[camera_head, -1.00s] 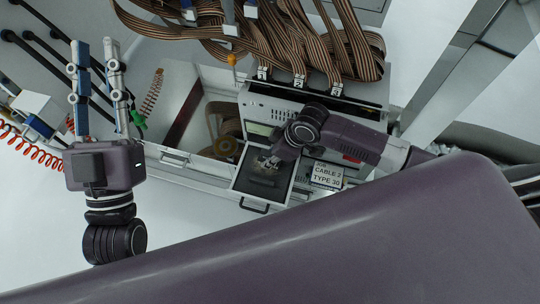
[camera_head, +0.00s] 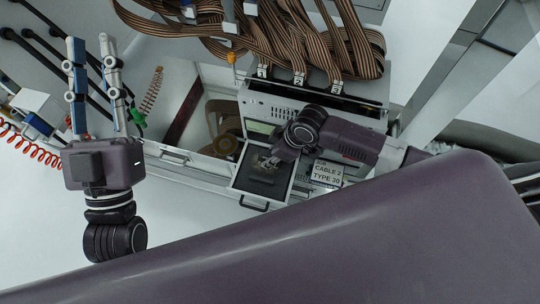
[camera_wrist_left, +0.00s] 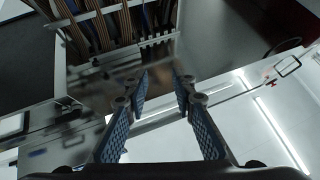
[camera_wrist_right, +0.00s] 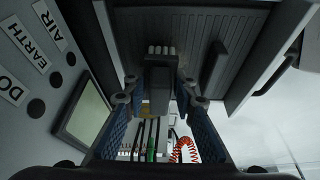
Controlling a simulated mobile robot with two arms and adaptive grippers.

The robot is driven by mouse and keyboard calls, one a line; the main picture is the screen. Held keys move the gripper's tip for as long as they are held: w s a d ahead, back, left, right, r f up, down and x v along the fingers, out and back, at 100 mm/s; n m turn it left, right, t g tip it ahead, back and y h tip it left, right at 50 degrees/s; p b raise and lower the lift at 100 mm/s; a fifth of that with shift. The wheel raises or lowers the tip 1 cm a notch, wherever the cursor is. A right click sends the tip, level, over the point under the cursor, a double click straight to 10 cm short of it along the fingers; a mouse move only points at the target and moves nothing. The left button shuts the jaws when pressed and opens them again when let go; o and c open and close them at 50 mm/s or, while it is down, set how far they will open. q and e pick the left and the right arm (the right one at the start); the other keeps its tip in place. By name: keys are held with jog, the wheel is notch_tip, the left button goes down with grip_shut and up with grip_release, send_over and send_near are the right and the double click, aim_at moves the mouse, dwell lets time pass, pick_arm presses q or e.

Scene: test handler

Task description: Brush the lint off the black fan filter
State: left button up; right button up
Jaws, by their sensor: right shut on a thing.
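The black fan filter (camera_head: 256,187) lies in a light-framed opening at the front of the grey cabinet. In the right wrist view it is a dark ribbed panel (camera_wrist_right: 190,14). My right gripper (camera_head: 266,162) is over its upper part, shut on a dark block-shaped brush (camera_wrist_right: 160,75) with a row of pale tufts facing the panel. I cannot tell whether the tufts touch it. Lint is too small to make out clearly. My left gripper (camera_head: 90,42) is raised at the left, open and empty; its fingers stand apart in the left wrist view (camera_wrist_left: 158,75).
Several brown ribbon cables (camera_head: 290,35) hang above the grey cabinet (camera_head: 255,110). A "CABLE 2 TYPE 30" label (camera_head: 327,174) is right of the filter. A red coiled hose (camera_head: 30,138) is at far left. A dark handle (camera_wrist_right: 213,65) shows beside the brush.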

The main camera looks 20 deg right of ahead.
pick_arm(q)
jog(key=shift+w+d+f+g, duration=0.1)
jog(key=shift+w+f+g, duration=0.3)
jog(key=shift+f, duration=0.1)
dwell(0.4)
jog(key=shift+w+f, duration=0.1)
jog(key=shift+f, duration=0.1)
jog(key=shift+w+f+g+p, duration=0.35)
jog(key=shift+w+f+g, duration=0.15)
jog(key=shift+f, duration=0.2)
pick_arm(e)
jog(key=shift+f, duration=0.1)
dwell(0.4)
pick_arm(q)
jog(key=shift+w+f+g+y+p, duration=0.15)
jog(key=shift+w+f+g+y, duration=0.15)
jog(key=shift+f, duration=0.4)
jog(key=shift+w+f+g+y+p, duration=0.15)
jog(key=shift+w+f+g, duration=0.1)
jog(key=shift+f+g, duration=0.3)
jog(key=shift+w+f+g+y+p, duration=0.15)
jog(key=shift+w+f+g+y, duration=0.1)
jog(key=shift+f, duration=0.55)
pick_arm(e)
jog(key=shift+f, duration=0.25)
dwell(1.6)
pick_arm(q)
jog(key=shift+f, duration=0.4)
